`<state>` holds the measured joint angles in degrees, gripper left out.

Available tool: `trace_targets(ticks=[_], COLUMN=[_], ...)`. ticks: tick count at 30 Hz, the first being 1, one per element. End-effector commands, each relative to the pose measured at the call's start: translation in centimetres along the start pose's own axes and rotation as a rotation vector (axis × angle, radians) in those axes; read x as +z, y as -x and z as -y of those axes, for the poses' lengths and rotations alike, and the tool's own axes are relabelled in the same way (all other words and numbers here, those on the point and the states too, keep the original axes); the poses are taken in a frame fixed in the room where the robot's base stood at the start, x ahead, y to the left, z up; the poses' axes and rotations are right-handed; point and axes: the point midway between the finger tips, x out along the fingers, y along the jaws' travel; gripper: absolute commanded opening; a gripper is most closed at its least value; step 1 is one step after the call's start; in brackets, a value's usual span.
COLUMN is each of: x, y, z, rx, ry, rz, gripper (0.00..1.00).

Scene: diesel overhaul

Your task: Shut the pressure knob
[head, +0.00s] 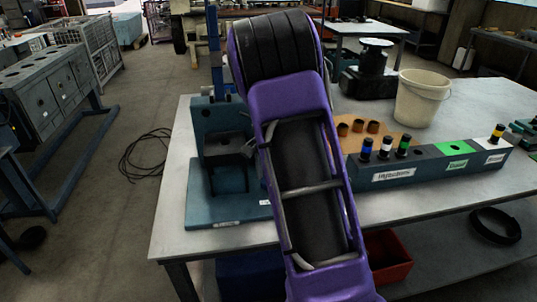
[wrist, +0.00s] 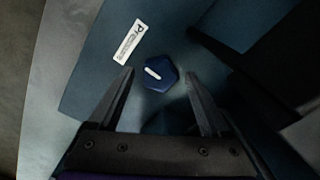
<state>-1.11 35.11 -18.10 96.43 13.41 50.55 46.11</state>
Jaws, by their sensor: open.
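The pressure knob is a dark blue faceted knob with a white bar mark (wrist: 159,73) in the wrist view. It sits on a blue-teal surface, beside a white label (wrist: 137,43) with small dark print. My gripper (wrist: 160,78) is open, with one finger to either side of the knob's near part in the picture. I cannot tell whether the fingers touch the knob or how far above it they are. In the head view, my purple arm covers part of the blue-teal press (head: 215,212), and the knob and gripper are hidden there.
The press stands on a grey table (head: 172,225). To the right are a long rack labelled Injectors (head: 393,175) with several injectors, a brown board with rings (head: 345,140), and a white bucket (head: 422,97). A red bin (head: 390,255) is below. Floor to the left holds a black cable (head: 140,155).

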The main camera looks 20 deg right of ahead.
Motion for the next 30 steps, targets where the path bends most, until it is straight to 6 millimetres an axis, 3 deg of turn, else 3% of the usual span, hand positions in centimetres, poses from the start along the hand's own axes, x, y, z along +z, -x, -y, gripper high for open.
trace_targets(ticks=[12,18,24,30], x=[0.0,0.0,0.0,0.0], y=[9.9,13.9,15.9,16.4], z=[0.1,0.0,0.0,0.0], rx=[-0.005,-0.003,-0.001,-0.001], ry=[0.001,0.0,0.0,-0.001], rz=[-0.003,-0.003,-0.001,-0.001], gripper=[0.81,0.81,0.81,0.81])
